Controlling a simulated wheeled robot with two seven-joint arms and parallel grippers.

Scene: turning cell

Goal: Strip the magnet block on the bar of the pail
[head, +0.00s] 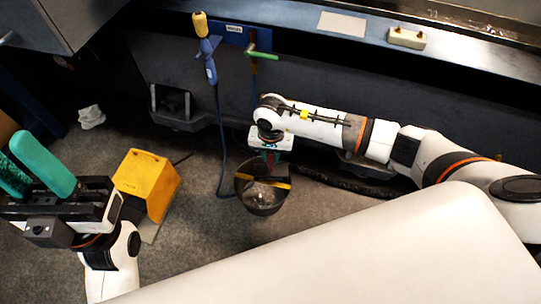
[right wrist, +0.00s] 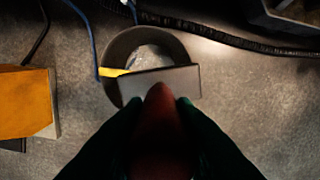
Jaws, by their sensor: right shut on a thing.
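The dark round pail (head: 262,203) stands on the floor below my right arm, with shiny material inside. A yellow bar (head: 274,183) crosses its mouth; part of it also shows in the right wrist view (right wrist: 113,72). My right gripper (head: 270,156) is over the pail, its green fingers shut on the red handle (right wrist: 158,125) of the magnet block. The flat grey block (right wrist: 160,81) covers part of the pail's mouth and the bar; I cannot tell whether it touches the bar. My left gripper (head: 30,168) is at the left, its green fingers apart and empty.
A yellow box-like cover (head: 147,180) stands on the floor left of the pail. A blue cable (head: 220,145) hangs down beside the pail, and a dark ribbed hose (head: 345,183) runs behind it. A white crumpled rag (head: 91,117) lies farther left.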

